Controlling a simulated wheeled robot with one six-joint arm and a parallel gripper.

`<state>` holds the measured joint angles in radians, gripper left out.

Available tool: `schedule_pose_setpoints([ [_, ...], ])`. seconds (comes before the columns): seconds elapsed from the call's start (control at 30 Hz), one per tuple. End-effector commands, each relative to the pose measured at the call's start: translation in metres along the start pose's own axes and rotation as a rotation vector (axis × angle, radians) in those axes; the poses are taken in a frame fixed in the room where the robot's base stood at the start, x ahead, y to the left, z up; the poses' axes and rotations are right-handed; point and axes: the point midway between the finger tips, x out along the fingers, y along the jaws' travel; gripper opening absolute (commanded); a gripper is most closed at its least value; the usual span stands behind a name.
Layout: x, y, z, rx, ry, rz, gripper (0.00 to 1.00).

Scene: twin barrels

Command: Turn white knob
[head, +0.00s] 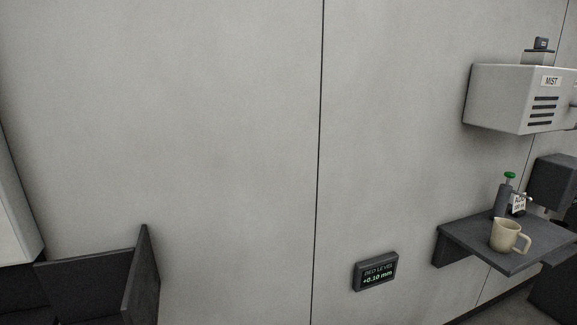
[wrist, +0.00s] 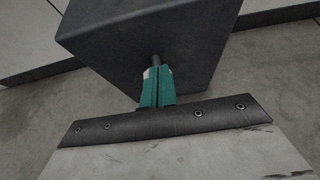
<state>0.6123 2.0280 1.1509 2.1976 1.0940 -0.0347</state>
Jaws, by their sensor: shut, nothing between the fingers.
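My gripper (wrist: 157,73) shows in the wrist view, its two green fingers together and empty. Its tips point at a large dark box (wrist: 145,30), and a short dark stub (wrist: 156,60) shows just past them. I cannot tell whether the tips touch the stub or the box. A small pale patch shows at the left fingertip; I cannot tell what it is. I cannot make out a white knob in either view. My gripper is not in the head view.
In the head view, a dark wall shelf (head: 466,240) at right holds a beige mug (head: 506,236) and a green-topped bottle (head: 505,198). A box marked MIST (head: 497,97) hangs above. A bed level display (head: 376,271) is low in front of the pale wall. A dark bin (head: 95,285) stands lower left.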

Motion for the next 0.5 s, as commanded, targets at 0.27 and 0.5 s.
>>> schedule_pose_setpoints([
  [0.27,0.0,0.005,-0.001,0.0,0.003,0.002,0.0],
  [0.5,-0.001,0.011,-0.001,0.001,0.003,0.002,0.0],
])
